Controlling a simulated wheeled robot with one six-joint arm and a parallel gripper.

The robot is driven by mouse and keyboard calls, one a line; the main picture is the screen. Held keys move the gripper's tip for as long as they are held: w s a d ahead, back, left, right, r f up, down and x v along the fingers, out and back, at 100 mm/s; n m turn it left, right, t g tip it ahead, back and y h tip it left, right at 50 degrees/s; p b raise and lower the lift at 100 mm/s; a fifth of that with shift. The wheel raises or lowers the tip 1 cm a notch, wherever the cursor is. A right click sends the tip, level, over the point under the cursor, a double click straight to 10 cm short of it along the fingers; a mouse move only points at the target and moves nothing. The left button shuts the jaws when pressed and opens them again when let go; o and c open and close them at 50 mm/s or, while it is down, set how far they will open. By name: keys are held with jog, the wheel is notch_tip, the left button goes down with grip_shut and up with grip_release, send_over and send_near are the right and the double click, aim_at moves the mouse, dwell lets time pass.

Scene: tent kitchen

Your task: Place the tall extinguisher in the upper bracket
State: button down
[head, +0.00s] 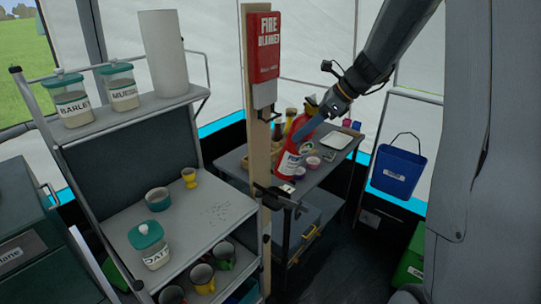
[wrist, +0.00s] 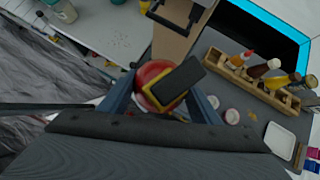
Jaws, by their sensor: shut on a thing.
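The tall red extinguisher (head: 291,160) hangs roughly upright with a slight tilt. My gripper (head: 303,132) is shut on its upper part, just right of the wooden post (head: 253,150). In the wrist view, the extinguisher's red top (wrist: 152,72), with a black and yellow head, sits between my fingers (wrist: 165,100). A dark bracket (head: 280,197) juts right from the post, below and left of the extinguisher's base. The extinguisher appears apart from the post.
A red fire blanket box (head: 263,45) is fixed high on the post. A shelf rack (head: 215,212) with jars and mugs stands left. Behind the extinguisher, a grey cart (head: 325,180) holds bottles and a white tray (head: 336,140). A blue bucket (head: 398,172) hangs right.

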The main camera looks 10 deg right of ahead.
aim_at(284, 152)
jog(key=a+f+b, duration=0.1)
jog(key=f+b, duration=0.2)
jog(key=w+a+f+b, duration=0.1)
jog(key=f+b, duration=0.2)
jog(key=f, duration=0.1)
jog(key=w+a+f+b, duration=0.1)
jog(key=f+b, duration=0.2)
jog(key=shift+a+f+b, duration=0.15)
jog(key=shift+b, duration=0.15)
jog(key=shift+w+a+r+h+p, duration=0.1)
jog(key=shift+a+r+h+p, duration=0.15)
jog(key=shift+a+p, duration=0.5)
jog(key=shift+w+g+h+p, duration=0.25)
jog(key=shift+g+p, duration=0.05)
jog(key=shift+p, duration=0.25)
jog(key=shift+a, duration=0.1)
